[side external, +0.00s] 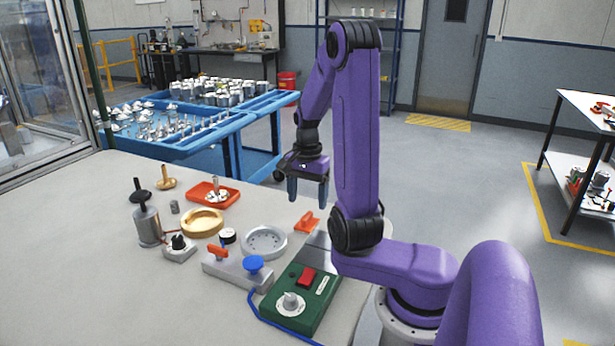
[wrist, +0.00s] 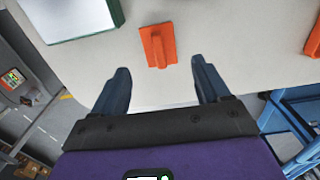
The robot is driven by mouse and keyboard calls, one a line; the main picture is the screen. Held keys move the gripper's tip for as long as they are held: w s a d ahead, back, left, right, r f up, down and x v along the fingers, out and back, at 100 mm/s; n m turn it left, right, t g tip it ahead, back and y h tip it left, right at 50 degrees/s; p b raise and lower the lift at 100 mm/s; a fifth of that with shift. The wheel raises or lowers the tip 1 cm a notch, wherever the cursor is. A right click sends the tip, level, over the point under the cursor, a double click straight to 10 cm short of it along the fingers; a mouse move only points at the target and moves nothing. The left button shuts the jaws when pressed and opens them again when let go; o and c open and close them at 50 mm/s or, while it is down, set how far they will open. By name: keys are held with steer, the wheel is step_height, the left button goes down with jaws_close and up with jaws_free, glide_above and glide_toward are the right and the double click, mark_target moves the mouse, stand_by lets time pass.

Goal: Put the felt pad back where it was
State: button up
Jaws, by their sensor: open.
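My gripper (side external: 307,192) is open and empty, held above the right side of the bench, with its fingers pointing down. In the wrist view, my gripper (wrist: 160,76) has its fingers wide apart. An orange piece with a raised grip (side external: 307,222) lies on the bench below it, apart from the fingers. This orange piece also shows in the wrist view (wrist: 158,46), just beyond the gap between the fingertips. No thing is plainly a felt pad; I cannot tell whether the orange piece is it or carries it.
A silver round dish (side external: 264,241), a brass ring-shaped dish (side external: 202,222), a grey block with orange and blue knobs (side external: 237,270) and a green control box (side external: 300,306) stand close by. An orange tray (side external: 199,196) holds a metal part. The front left bench is clear.

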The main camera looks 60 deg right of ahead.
mark_target(307, 215)
step_height(307, 215, up, 6)
steer(key=w+a+n, duration=0.4)
steer(key=a+n, duration=0.4)
steer(key=s+a+n, duration=0.2)
steer(key=a+n, duration=0.2)
steer(key=n, duration=0.1)
steer(key=s+a+f+n, duration=0.1)
steer(key=s+a+n, duration=0.2)
steer(key=a+n, duration=0.1)
steer(key=s+a+n, duration=0.3)
steer(key=a+n, duration=0.1)
steer(key=n, duration=0.1)
steer(key=shift+s+a+f+n, duration=0.15)
steer(key=shift+a+f+n, duration=0.2)
steer(key=shift+f+n, duration=0.05)
steer(key=s+n, duration=0.2)
steer(key=s, duration=0.1)
steer(key=s+a+n, duration=0.1)
steer(key=s+n, duration=0.1)
steer(key=s, duration=0.1)
steer(key=s+a+n, duration=0.1)
steer(key=s+n, duration=0.1)
steer(key=s, duration=0.1)
steer(key=shift+f+n, duration=0.3)
steer(key=shift+n, duration=0.1)
steer(key=shift+s+a+n, duration=0.1)
steer(key=shift+s+n, duration=0.4)
steer(key=shift+s, duration=0.15)
